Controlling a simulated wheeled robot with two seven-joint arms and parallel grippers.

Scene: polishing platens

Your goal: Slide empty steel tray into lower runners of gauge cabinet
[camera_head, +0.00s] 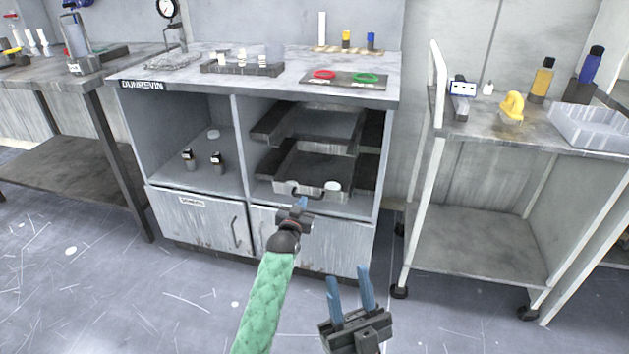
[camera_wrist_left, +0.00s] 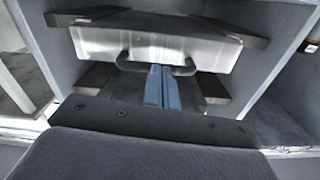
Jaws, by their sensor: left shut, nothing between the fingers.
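The steel tray (camera_head: 318,165) is in the right bay of the gauge cabinet (camera_head: 240,130), level with the lower runners (camera_wrist_left: 85,16). Its front, with a bar handle (camera_wrist_left: 128,62), faces out. The upper runners (camera_head: 270,128) are above it, and no tray is clearly visible on them. My left gripper (camera_head: 302,203) is shut and empty in front of the tray. Its blue fingers (camera_wrist_left: 161,85) overlap the handle's middle in the wrist view, which looks upside down; I cannot tell whether they touch it. My right gripper (camera_head: 350,285) is open and empty, low in front of the cabinet.
Small dark bottles (camera_head: 217,162) stand in the left bay. A trolley (camera_head: 470,240) stands right, a bench (camera_head: 70,165) left. The floor between is clear.

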